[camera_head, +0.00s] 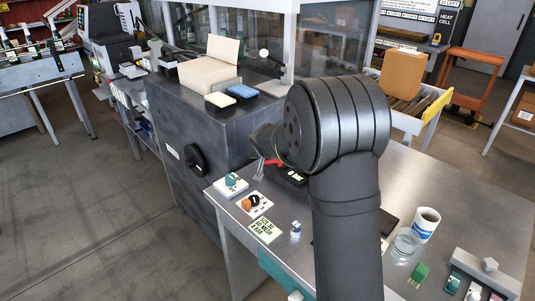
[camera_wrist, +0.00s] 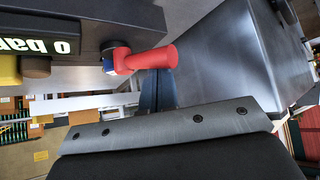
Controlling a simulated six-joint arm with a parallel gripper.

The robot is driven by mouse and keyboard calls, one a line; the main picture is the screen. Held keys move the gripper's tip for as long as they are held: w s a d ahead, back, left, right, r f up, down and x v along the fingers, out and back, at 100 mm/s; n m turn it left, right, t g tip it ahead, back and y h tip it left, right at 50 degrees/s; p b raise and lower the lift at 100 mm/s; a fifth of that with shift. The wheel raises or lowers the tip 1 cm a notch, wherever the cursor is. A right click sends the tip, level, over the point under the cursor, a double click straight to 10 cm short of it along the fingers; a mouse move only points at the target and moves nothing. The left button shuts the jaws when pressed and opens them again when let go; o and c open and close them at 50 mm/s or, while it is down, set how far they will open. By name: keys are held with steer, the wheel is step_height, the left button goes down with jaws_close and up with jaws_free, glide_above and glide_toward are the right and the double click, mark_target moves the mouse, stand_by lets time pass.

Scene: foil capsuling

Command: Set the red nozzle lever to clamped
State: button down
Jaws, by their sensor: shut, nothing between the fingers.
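The red nozzle lever (camera_wrist: 148,60) sticks out sideways from a round hub (camera_wrist: 112,54) on a black box whose display (camera_wrist: 40,45) appears upside down in the wrist view. In the head view the lever (camera_head: 272,163) is a small red piece left of the box with the "0 bar" display (camera_head: 294,175). My gripper (camera_wrist: 158,88) is shut and empty, its fingers right at the lever's outer part. I cannot tell whether they touch it. In the head view my gripper (camera_head: 261,170) is beside the lever, partly hidden by my arm.
On the bench front stand a white box with a green knob (camera_head: 231,185), a plate with an orange knob (camera_head: 255,204) and a note card (camera_head: 265,231). A mug (camera_head: 425,225) and a glass (camera_head: 405,243) stand right. A dark cabinet (camera_head: 190,115) rises behind left.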

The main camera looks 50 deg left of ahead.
steer(key=shift+s+d, duration=0.25)
steer(key=shift+d, duration=0.45)
steer(key=shift+d+f, duration=0.2)
stand_by(0.4)
steer(key=shift+a, duration=0.1)
steer(key=shift+a+r, duration=0.1)
steer(key=shift+a, duration=0.2)
steer(key=d+r, duration=0.3)
steer(key=r, duration=0.5)
steer(key=shift+r, duration=0.2)
steer(key=shift+f, duration=0.1)
